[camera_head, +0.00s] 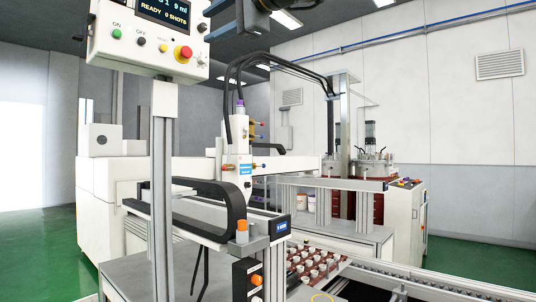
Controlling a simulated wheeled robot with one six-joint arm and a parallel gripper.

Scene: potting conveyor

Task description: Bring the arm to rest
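A dark part at the top edge, just right of the control box, may be a piece of my arm; it is cut off by the frame. No gripper fingers show, so I cannot see whether my gripper holds anything.
A control box (147,45) on a grey post stands close at left, its display reading "READY 0 SHOTS". A white dispensing head (237,165) with black hoses stands mid-frame. Below it, a red tray (340,262) holds several small white cups. Green floor (480,268) is clear at right.

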